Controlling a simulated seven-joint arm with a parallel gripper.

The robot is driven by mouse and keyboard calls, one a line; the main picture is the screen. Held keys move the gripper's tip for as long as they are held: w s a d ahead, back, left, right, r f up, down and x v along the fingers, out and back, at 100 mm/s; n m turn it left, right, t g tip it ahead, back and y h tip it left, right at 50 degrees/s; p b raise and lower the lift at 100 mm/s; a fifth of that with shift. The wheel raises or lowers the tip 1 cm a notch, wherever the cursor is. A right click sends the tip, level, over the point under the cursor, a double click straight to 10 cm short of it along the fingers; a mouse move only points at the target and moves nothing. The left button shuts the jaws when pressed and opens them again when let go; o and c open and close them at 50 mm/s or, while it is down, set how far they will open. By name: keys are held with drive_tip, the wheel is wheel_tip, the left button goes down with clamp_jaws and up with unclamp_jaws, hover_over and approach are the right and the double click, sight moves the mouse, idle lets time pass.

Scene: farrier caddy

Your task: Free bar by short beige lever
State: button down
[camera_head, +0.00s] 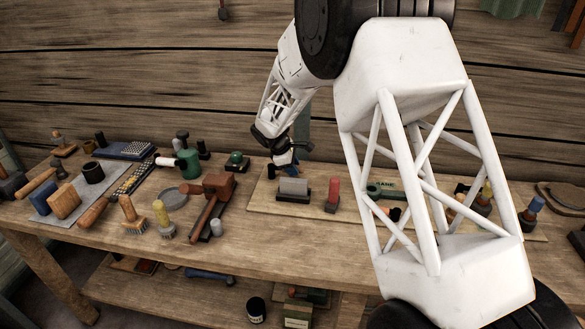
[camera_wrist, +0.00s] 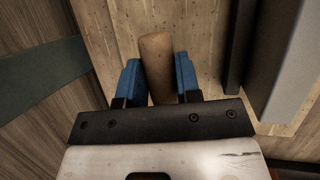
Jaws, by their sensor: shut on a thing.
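My gripper (camera_wrist: 157,82) has blue fingers on both sides of a short beige-brown wooden lever (camera_wrist: 157,52), shut on it. The lever's rounded end shows between the fingers in the wrist view. In the head view my gripper (camera_head: 286,160) is low over the back left part of a wooden board, and the lever cannot be made out there. A grey block (camera_head: 294,187) in a dark holder sits on the board just in front of the gripper. A long grey piece (camera_wrist: 288,60) runs right of the lever in the wrist view. I cannot tell which piece is the bar.
A red-topped piece (camera_head: 332,192) stands right of the grey block on the board (camera_head: 262,203). A brown mallet (camera_head: 215,190), brushes (camera_head: 132,217) and a green can (camera_head: 188,162) crowd the bench to the left. My arm covers the board's right part.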

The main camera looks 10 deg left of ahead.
drive_tip(key=w+n, duration=0.1)
drive_tip(key=w+n+t, duration=0.1)
drive_tip(key=n+y, duration=0.1)
drive_tip(key=n, duration=0.1)
drive_tip(key=shift+w+a, duration=0.3)
drive_tip(key=shift+w, duration=0.1)
drive_tip(key=shift+w+a+n+t+y, duration=0.3)
drive_tip(key=shift+w+n, duration=0.1)
drive_tip(key=shift+n, duration=0.35)
drive_tip(key=shift+w+a+n+t+y, duration=0.2)
drive_tip(key=shift+w+n+y, duration=0.15)
drive_tip(key=shift+n, duration=0.35)
drive_tip(key=shift+w+a+n+t+y, duration=0.25)
drive_tip(key=shift+w+n, duration=0.15)
drive_tip(key=shift+n, duration=0.35)
drive_tip(key=c, duration=0.8)
unclamp_jaws()
drive_tip(key=shift+r, duration=0.1)
drive_tip(key=v, duration=0.7)
drive_tip(key=shift+r, duration=0.35)
drive_tip(key=shift+s+a, duration=0.1)
